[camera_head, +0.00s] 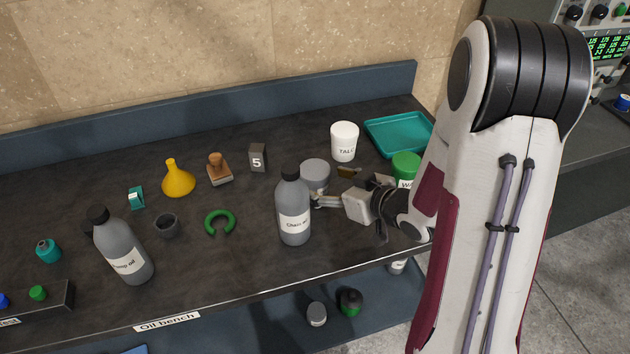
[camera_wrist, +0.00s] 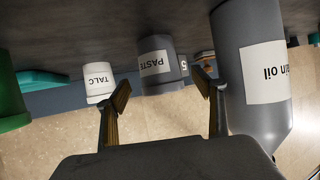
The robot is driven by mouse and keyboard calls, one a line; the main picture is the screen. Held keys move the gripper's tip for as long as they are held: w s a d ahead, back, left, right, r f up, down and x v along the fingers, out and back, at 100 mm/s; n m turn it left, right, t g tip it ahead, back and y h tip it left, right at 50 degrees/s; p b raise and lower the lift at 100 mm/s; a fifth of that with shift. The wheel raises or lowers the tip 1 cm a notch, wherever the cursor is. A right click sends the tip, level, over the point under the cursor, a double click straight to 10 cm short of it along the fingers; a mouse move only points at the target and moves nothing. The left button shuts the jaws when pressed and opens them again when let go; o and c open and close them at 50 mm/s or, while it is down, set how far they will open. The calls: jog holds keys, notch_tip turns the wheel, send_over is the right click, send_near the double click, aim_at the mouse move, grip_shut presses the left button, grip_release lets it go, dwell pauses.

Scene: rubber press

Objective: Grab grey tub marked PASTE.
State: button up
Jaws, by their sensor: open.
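The grey tub marked PASTE (camera_head: 315,174) stands upright on the dark bench, partly hidden behind the grey chain oil bottle (camera_head: 293,212). In the wrist view, which is upside down, the tub (camera_wrist: 158,66) shows its white PASTE label and lies ahead between my two fingers. My gripper (camera_head: 338,188) is open, low over the bench just right of the tub. In the wrist view my gripper (camera_wrist: 161,85) has an empty gap. I cannot tell whether the fingertips reach alongside the tub.
The chain oil bottle (camera_wrist: 262,75) stands close beside one finger. A white TALC tub (camera_head: 344,142) stands behind, with a teal tray (camera_head: 398,136) at the back right. A green tub (camera_head: 406,165) is near my wrist. A green ring (camera_head: 219,222) lies left.

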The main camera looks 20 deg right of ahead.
jog(key=shift+x, duration=2.65)
jog(key=c, duration=1.5)
